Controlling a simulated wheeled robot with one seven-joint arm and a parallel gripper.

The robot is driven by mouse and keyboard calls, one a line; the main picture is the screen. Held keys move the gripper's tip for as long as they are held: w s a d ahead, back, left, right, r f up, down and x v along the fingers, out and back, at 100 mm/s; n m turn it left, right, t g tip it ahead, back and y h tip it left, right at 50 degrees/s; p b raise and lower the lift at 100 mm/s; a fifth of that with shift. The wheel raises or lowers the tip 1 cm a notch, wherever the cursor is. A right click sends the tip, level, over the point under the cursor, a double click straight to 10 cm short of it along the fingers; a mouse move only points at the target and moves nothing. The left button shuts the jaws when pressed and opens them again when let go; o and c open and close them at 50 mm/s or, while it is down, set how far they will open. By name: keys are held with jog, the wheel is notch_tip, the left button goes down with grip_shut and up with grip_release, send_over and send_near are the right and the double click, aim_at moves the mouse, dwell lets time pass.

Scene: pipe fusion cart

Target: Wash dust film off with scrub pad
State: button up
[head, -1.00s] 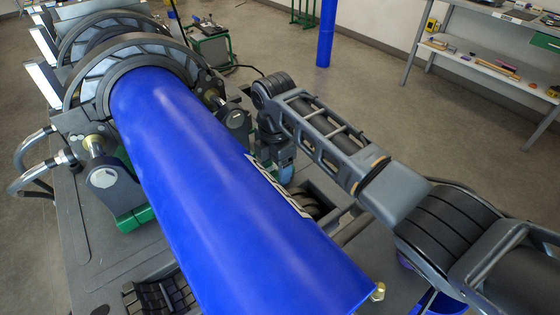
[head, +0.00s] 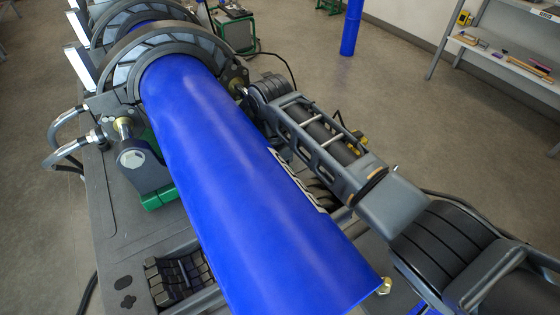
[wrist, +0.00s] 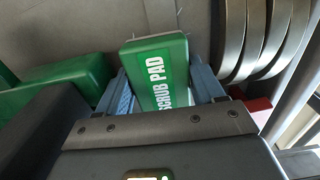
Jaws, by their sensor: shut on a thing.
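The green scrub pad (wrist: 155,75), with white lettering and a pale edge, is in the wrist view. My gripper (wrist: 162,68) is shut on it, with a blue-grey finger on each side. In the head view my gripper and the pad are hidden behind my arm and the pipe. The large blue pipe (head: 235,180) runs from the clamp at the back to the near right. My arm reaches along its right side. No dust film can be made out on the visible pipe surface.
The dark ring clamp (head: 165,52) grips the pipe's far part. Green blocks (head: 158,190) and hoses (head: 70,135) are left of the pipe. A shelf rack (head: 500,60) and an upright blue pipe (head: 351,28) stand further back. Floor between is clear.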

jog(key=shift+s+a+f, duration=0.1)
jog(key=shift+s+a, duration=0.1)
jog(key=shift+a, duration=0.05)
notch_tip(320, 180, up, 2)
jog(key=shift+r+p, duration=0.25)
jog(key=shift+p, duration=0.55)
jog(key=shift+r, duration=1.8)
jog(key=shift+r, duration=1.5)
